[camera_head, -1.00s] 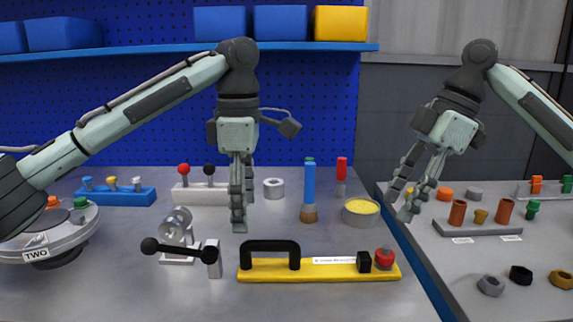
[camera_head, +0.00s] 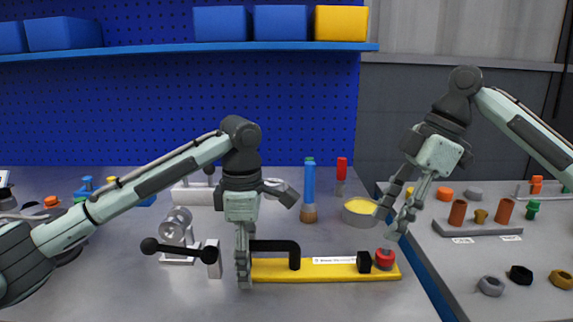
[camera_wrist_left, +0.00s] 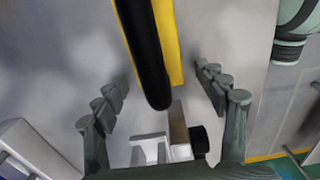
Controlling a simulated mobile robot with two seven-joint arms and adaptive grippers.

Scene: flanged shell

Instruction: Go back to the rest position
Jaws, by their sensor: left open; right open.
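My left gripper (camera_head: 244,268) points down in front of the left end of the yellow bar with a black handle (camera_head: 330,269). In the left wrist view its fingers (camera_wrist_left: 163,82) are spread apart, with the black handle (camera_wrist_left: 146,50) showing between them. I see nothing held. My right gripper (camera_head: 398,212) is open and empty. It hangs tilted above the right edge of the main bench, beside the round dish with yellow contents (camera_head: 360,213). My left arm covers much of the bench's left side.
A small metal fixture with a black ball-ended lever (camera_head: 180,247) stands left of my left gripper. A blue-handled tool (camera_head: 309,190) and a red-handled one (camera_head: 341,172) stand upright behind. The right bench carries a grey rack (camera_head: 478,230) and several loose rings. A blue shelf (camera_head: 150,51) runs above.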

